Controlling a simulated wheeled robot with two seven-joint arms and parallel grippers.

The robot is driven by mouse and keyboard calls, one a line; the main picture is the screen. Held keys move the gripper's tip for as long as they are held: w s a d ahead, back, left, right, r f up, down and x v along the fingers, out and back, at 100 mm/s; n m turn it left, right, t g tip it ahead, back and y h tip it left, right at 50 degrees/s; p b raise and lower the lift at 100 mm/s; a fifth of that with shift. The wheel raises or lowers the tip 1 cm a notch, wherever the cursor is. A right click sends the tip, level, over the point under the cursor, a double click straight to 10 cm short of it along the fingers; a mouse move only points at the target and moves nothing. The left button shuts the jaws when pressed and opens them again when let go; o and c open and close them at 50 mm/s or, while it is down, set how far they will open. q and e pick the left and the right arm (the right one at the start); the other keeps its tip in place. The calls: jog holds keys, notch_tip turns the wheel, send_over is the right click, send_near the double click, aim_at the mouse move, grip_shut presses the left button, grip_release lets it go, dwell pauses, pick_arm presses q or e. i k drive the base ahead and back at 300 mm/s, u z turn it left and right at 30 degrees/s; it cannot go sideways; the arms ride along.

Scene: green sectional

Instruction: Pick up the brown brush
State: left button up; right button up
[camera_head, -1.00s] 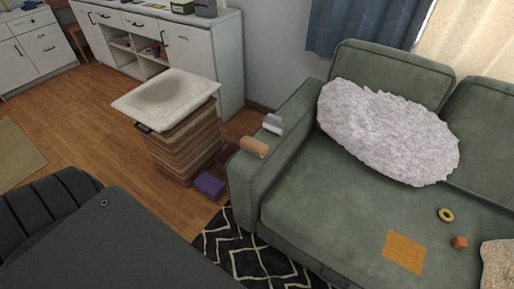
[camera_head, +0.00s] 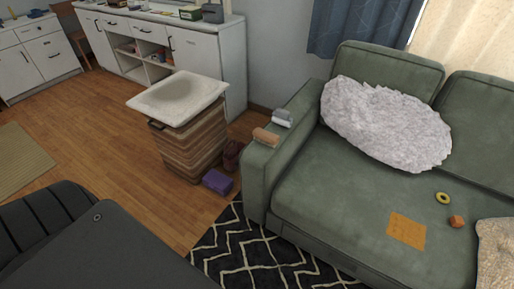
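A brown, rounded object (camera_head: 265,137), which looks like the brown brush, lies on top of the left armrest of the green sofa (camera_head: 330,200). Its fine shape is too small to make out. A similar grey and white object (camera_head: 282,118) lies just behind it on the same armrest, close beside it. Neither of my grippers is in view, and nothing is seen touching the brown object.
A striped cabinet with a white basin (camera_head: 180,97) stands left of the sofa, with a purple block (camera_head: 217,181) on the floor between. A patterned rug (camera_head: 240,250) lies before the sofa. A white fluffy pillow (camera_head: 385,125) and small items lie on the seat. Wooden floor (camera_head: 110,150) is open at left.

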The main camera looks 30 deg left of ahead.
aim_at(266, 137)
jog(key=u, duration=1.8)
jog(key=i, duration=1.2)
jog(key=z, duration=2.4)
